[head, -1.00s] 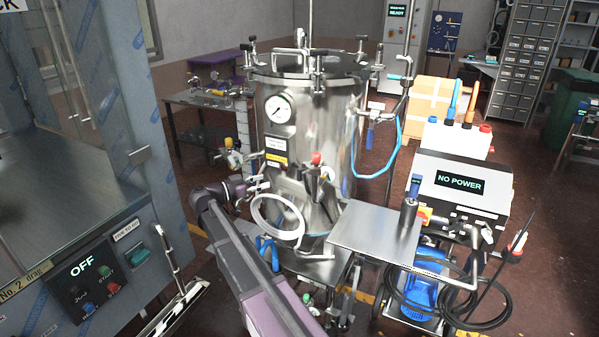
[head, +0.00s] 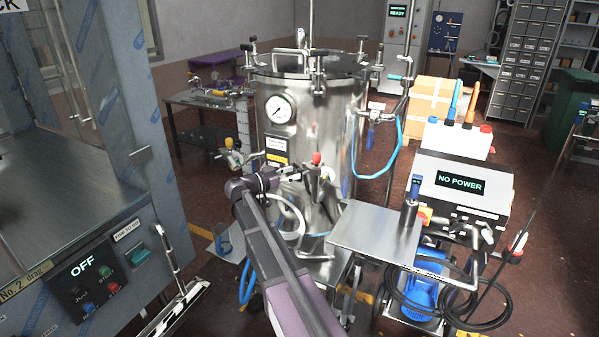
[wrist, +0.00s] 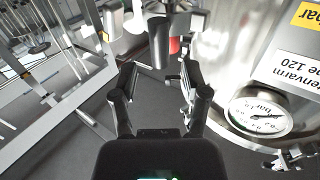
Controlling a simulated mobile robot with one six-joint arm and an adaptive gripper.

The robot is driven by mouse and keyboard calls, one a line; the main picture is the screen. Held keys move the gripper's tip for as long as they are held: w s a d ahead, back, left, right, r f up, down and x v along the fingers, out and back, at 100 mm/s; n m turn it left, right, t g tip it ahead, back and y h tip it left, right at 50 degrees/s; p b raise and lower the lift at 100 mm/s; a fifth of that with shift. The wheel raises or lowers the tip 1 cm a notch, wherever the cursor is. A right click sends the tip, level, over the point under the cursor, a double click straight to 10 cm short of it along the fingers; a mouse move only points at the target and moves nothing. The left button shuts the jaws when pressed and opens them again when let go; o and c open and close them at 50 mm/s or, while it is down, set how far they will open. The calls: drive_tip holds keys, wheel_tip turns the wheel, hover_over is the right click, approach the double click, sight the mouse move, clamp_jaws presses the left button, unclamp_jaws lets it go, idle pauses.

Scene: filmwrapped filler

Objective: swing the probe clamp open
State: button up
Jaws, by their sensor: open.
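My gripper (head: 290,173) is at the front of the tall steel vessel (head: 335,120), just left of a red-capped fitting (head: 317,159). In the wrist view my gripper (wrist: 157,72) has its two dark fingers spread, with nothing held between them. A dark grey cylindrical part (wrist: 160,42) with a bright metal collar stands just beyond the fingertips, with a red part (wrist: 174,45) behind it. I cannot tell for certain which part is the probe clamp, nor whether the fingers touch anything.
A dial gauge (head: 279,109) and labels are on the vessel. A bare steel shelf (head: 375,232) and the NO POWER unit (head: 460,185) stand right. A steel cabinet (head: 85,220) stands left. A white hose (head: 299,215) hangs behind my arm.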

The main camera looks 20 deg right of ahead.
sight(300, 171)
drive_tip(key=shift+w+d, duration=0.15)
drive_tip(key=shift+d, duration=1.45)
clamp_jaws()
